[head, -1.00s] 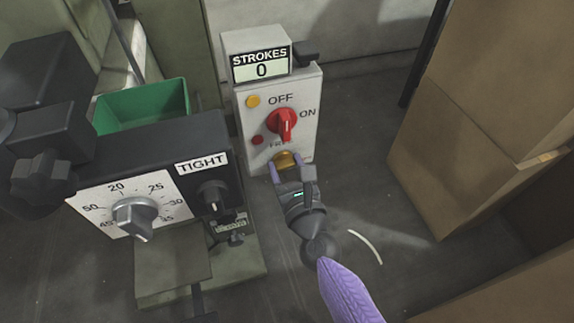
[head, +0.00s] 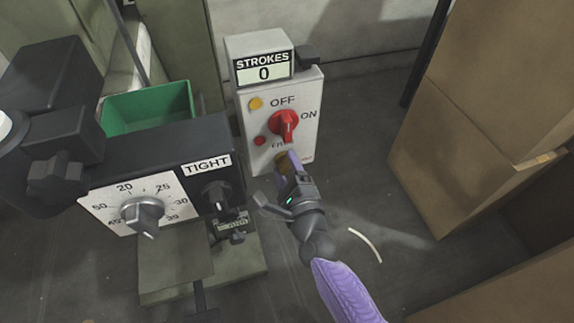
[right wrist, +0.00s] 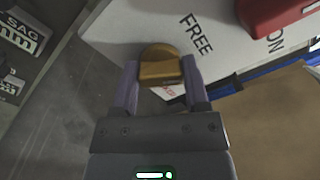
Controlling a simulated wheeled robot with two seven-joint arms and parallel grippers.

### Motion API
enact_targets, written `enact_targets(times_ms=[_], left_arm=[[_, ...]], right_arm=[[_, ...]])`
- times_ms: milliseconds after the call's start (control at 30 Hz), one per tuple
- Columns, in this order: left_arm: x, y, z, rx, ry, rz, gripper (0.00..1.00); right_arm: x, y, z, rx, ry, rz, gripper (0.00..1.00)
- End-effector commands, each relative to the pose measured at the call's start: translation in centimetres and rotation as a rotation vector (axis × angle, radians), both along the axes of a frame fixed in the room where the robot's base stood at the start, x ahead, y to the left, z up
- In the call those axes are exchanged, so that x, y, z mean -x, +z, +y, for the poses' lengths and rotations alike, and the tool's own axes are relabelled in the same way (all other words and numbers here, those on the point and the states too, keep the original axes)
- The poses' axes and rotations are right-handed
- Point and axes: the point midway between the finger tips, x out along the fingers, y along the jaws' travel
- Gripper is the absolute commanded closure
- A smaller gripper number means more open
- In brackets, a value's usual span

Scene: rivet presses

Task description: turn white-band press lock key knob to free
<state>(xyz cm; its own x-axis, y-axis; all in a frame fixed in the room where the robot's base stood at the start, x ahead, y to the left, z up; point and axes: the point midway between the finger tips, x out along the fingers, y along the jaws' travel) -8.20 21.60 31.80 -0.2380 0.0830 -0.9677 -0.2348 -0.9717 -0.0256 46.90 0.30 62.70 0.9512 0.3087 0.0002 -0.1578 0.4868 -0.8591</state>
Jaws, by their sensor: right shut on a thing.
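The brass lock key knob (right wrist: 160,66) sits low on the white control panel (head: 310,88), below the word FREE. My right gripper (right wrist: 160,88) is shut on it, one finger on each side, in the right wrist view. In the head view my right gripper (head: 286,170) covers most of the knob (head: 281,160). My left gripper is not in view.
The press (head: 150,150) with its dial (head: 142,214) and TIGHT knob (head: 215,196) stands left of the panel. A green bin (head: 148,106) is behind it. Cardboard boxes (head: 490,110) stand at the right. Grey floor lies open between.

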Motion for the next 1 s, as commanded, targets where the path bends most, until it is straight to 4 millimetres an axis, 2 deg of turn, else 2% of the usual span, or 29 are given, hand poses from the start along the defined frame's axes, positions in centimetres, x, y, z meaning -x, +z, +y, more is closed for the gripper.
enact_targets(times_ms=[500, 1000], left_arm=[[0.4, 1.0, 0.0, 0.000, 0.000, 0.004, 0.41], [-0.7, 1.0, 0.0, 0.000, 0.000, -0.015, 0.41]], right_arm=[[0.0, -0.1, 0.1, 0.387, 0.002, -0.124, 1.00], [0.1, -0.3, 0.1, 0.524, 0.002, -0.168, 1.00]])
